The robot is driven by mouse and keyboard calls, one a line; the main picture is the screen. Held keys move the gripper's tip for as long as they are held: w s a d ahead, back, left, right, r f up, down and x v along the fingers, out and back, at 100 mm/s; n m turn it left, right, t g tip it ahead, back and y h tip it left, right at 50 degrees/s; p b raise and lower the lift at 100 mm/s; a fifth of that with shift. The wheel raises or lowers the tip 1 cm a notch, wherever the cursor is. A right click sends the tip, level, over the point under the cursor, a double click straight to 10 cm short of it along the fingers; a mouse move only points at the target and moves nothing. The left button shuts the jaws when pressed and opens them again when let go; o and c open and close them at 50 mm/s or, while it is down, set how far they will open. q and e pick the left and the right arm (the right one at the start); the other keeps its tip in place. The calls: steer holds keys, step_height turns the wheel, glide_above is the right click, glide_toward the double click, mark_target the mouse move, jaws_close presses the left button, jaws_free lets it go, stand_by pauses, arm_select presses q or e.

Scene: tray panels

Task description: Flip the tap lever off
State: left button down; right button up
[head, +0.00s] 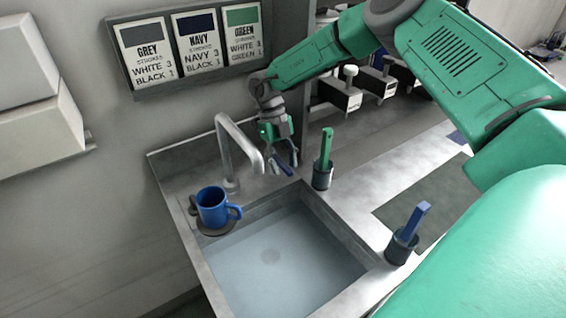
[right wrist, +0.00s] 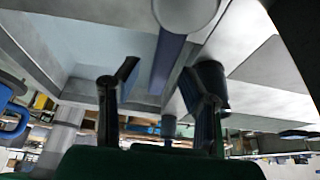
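The grey tap (head: 228,150) arches over the back corner of the sink. Its blue lever (head: 283,166) sticks out to the right of the spout, by the sink's back edge. My right gripper (head: 284,158) is at the lever, pointing down. In the right wrist view the blue lever (right wrist: 168,62) runs from a round grey end (right wrist: 185,12) into the gap between the fingers of my right gripper (right wrist: 160,85). The fingers stand apart, with visible gaps on both sides of the lever. I cannot make out a water stream. My left gripper is not in view.
The sink (head: 345,236) holds water. A blue mug (head: 212,206) stands on its left ledge. Dark holders with a green handle (head: 326,150) and a blue handle (head: 414,220) stand on the right rim. A sign panel (head: 190,45) hangs behind.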

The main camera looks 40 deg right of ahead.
mark_target(275, 155)
steer(key=shift+r, duration=0.1)
steer(key=v, duration=1.1)
steer(key=shift+w+r, duration=0.25)
steer(key=shift+r, duration=0.05)
steer(key=shift+s, duration=0.1)
